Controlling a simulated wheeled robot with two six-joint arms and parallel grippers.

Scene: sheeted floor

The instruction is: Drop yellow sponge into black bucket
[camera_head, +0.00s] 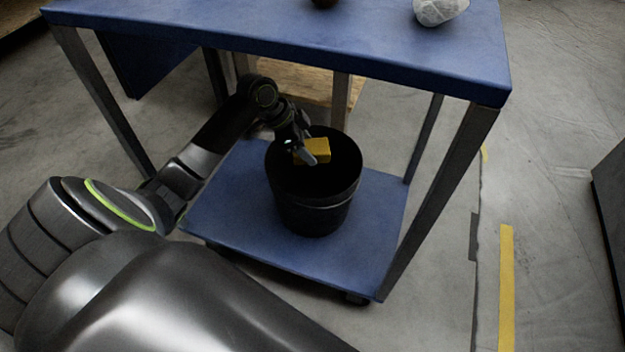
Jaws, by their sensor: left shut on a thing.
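The yellow sponge (319,149) is a small block at the mouth of the black bucket (316,215), in the head view. My left gripper (309,156) is shut on the sponge and holds it over or just inside the bucket's opening. The exact height against the rim is hard to tell. The bucket stands upright on the blue lower shelf (235,210) of a cart. The gripper hides part of the sponge, and the inside of the bucket is dark. My right gripper is not in view.
The cart's blue top (270,35) lies above and behind the bucket, with a whitish lump (440,10) and a dark round object (325,3) on it. Metal legs (440,195) stand at the corners. The lower shelf is bare around the bucket.

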